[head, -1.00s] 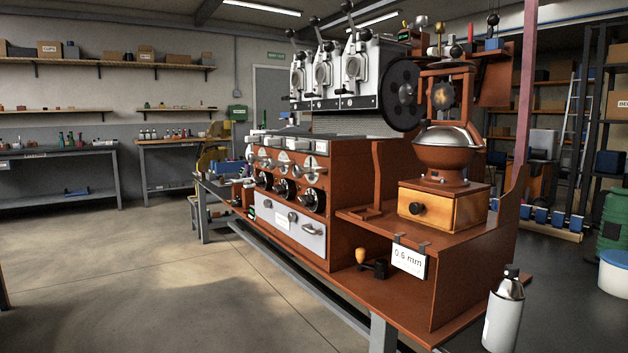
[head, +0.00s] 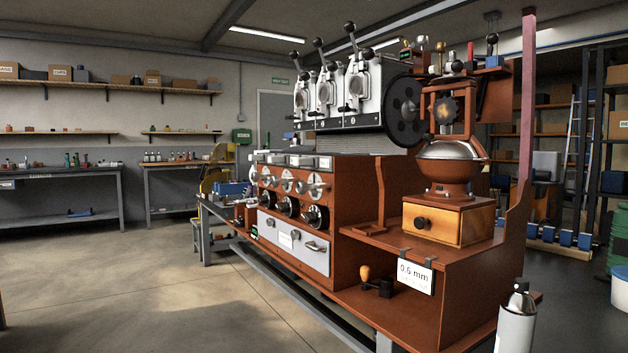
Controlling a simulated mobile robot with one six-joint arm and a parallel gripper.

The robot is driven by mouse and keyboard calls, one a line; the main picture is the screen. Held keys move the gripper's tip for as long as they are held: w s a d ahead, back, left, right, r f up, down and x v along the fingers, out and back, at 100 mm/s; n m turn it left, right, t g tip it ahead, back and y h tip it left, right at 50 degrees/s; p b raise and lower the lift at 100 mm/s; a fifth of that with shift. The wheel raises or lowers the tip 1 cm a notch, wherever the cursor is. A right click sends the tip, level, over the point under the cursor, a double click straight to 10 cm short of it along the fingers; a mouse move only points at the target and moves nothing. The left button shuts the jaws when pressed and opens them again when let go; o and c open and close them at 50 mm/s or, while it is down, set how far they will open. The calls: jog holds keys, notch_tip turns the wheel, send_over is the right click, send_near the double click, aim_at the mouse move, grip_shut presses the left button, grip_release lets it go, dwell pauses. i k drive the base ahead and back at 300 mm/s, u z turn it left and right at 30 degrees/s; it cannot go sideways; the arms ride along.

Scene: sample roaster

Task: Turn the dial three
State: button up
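The sample roaster (head: 350,220) is a red-brown machine on a long bench, seen at an angle. Three black dials sit in a row on its front: one at the left (head: 268,198), one in the middle (head: 289,206) and one at the right (head: 316,216), nearest me. Their markings are too small to read, so I cannot tell which is numbered three. Silver round knobs or plates (head: 316,186) sit in a row above them. My gripper is not in view.
A drawer panel (head: 293,241) with handles lies below the dials. A grinder (head: 452,165) with a wooden drawer and a "0.6 mm" card (head: 415,275) stand at the right. A spray bottle (head: 516,318) is at the front right. The floor (head: 170,290) at the left is clear.

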aim_at(301, 187)
jog(key=z, duration=0.05)
jog(key=i, duration=0.9)
jog(key=u, duration=0.45)
